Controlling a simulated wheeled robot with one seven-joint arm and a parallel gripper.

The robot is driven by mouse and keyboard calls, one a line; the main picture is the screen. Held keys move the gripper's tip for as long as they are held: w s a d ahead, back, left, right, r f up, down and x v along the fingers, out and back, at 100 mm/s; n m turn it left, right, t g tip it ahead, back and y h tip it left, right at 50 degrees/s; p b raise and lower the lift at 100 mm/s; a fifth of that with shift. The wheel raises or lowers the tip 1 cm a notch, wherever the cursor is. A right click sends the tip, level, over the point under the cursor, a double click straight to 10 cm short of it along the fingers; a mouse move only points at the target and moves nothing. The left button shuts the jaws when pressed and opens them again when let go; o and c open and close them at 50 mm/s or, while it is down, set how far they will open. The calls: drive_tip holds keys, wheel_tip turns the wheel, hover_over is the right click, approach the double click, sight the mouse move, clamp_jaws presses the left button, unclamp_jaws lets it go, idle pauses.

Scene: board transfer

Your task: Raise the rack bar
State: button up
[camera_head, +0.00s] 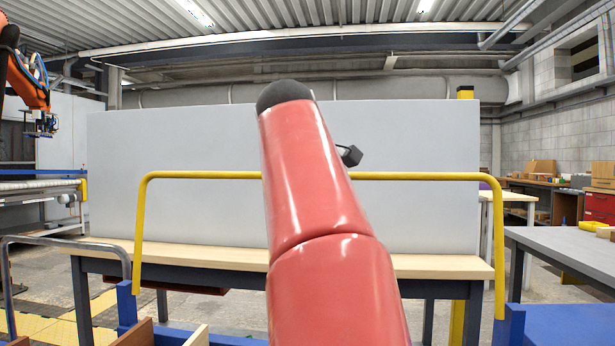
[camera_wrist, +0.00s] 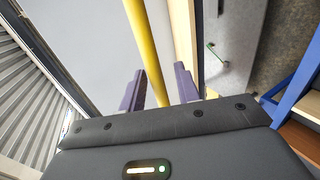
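The rack bar (camera_head: 205,175) is a yellow tube with bent-down sides, upright across the front of the rack in the head view. Its side legs come down at the blue rack posts (camera_head: 127,303). In the wrist view the yellow bar (camera_wrist: 144,40) runs down the picture to between the two purple fingers of my gripper (camera_wrist: 158,90). The fingers stand apart, with a gap visible beside the bar, so my gripper looks open. Whether a finger touches the bar cannot be told. In the head view my red arm hides the bar's middle and most of my gripper.
A long table (camera_head: 440,266) with a grey back panel (camera_head: 200,130) stands behind the bar. Wooden boards (camera_head: 135,335) show low at the left. A grey-topped table (camera_head: 570,248) is at the right. An orange robot arm (camera_head: 28,85) hangs at the far left.

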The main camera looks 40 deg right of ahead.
drive_tip(key=v, duration=0.7)
drive_tip(key=shift+s+a, duration=0.25)
drive_tip(key=shift+a, duration=0.1)
drive_tip(key=shift+r, duration=0.15)
